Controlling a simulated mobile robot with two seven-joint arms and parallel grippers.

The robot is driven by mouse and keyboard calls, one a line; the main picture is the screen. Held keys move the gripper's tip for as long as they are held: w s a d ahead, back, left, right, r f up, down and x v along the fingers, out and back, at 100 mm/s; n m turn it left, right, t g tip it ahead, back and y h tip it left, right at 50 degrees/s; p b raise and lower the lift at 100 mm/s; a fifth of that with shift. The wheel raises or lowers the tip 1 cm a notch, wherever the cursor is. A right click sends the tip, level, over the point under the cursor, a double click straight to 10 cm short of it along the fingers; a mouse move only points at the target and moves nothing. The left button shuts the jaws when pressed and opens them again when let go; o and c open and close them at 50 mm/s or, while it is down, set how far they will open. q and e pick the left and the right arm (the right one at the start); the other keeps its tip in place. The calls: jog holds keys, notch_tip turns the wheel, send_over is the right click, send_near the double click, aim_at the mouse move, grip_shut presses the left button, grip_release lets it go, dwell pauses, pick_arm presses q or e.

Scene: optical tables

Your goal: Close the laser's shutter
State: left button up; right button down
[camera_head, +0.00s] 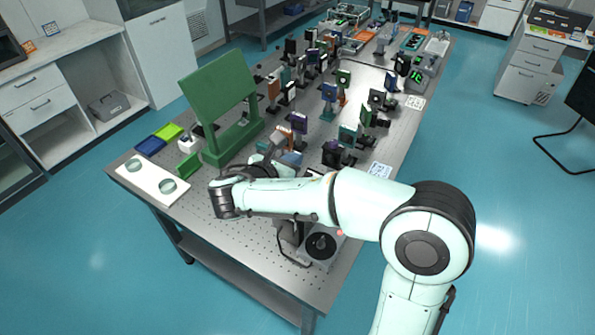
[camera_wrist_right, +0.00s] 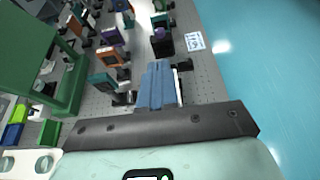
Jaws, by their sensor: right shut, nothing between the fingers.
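My right arm reaches in from the right, over the near end of the optical table (camera_head: 262,262). My right gripper (camera_head: 291,158) has blue-grey fingers, shut and empty; they also fill the middle of the right wrist view (camera_wrist_right: 158,68). A white and black part (camera_wrist_right: 179,84) shows just right of the fingers, mostly hidden behind them; whether they touch it I cannot tell. I cannot clearly identify the laser or its shutter, and my arm and hand hide part of this area. My left gripper is not in view.
A large green panel (camera_head: 219,88) stands left of my gripper. Several optic mounts (camera_head: 299,124) crowd the table beyond it. A device with a black round top (camera_head: 320,246) sits at the near right edge. A white plate (camera_head: 150,182) lies at the left corner.

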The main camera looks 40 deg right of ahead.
jog(key=r, duration=0.2)
jog(key=a+r, duration=0.1)
jog(key=shift+s+r, duration=0.2)
jog(key=shift+s, duration=0.05)
jog(key=shift+f, duration=0.1)
dwell(0.3)
